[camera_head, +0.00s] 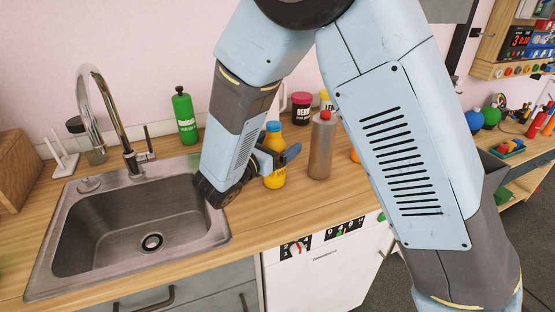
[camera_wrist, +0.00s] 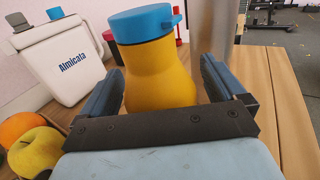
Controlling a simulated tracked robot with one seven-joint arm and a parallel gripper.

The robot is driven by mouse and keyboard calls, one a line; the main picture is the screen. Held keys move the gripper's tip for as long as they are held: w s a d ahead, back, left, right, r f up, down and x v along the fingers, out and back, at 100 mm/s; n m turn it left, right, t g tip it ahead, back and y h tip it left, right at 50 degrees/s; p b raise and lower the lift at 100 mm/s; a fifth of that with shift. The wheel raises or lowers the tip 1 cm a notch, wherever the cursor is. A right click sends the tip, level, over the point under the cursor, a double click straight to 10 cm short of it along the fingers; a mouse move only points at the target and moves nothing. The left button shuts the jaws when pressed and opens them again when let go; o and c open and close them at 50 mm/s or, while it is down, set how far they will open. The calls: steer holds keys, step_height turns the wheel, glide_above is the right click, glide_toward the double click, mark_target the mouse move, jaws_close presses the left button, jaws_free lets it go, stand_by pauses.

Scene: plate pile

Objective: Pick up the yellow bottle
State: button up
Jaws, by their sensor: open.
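The yellow bottle (camera_head: 274,169) with a blue cap stands upright on the wooden counter, right of the sink. In the wrist view the yellow bottle (camera_wrist: 158,72) stands between the two fingers of my gripper (camera_wrist: 160,88). The fingers are apart, with a gap showing on each side of the bottle. In the head view my gripper (camera_head: 277,158) is at the bottle's side, partly hidden by my own wrist and by the bottle. The lower part of the bottle is hidden behind my gripper's body in the wrist view.
A grey metal bottle (camera_head: 321,146) with a red cap stands close right of the yellow bottle. A green bottle (camera_head: 185,117) stands behind the sink (camera_head: 120,240). A white container (camera_wrist: 68,58), an orange (camera_wrist: 22,127) and a yellow apple (camera_wrist: 36,153) lie left in the wrist view.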

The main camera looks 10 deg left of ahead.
steer(key=shift+w, duration=0.1)
jaws_close()
stand_by(0.9)
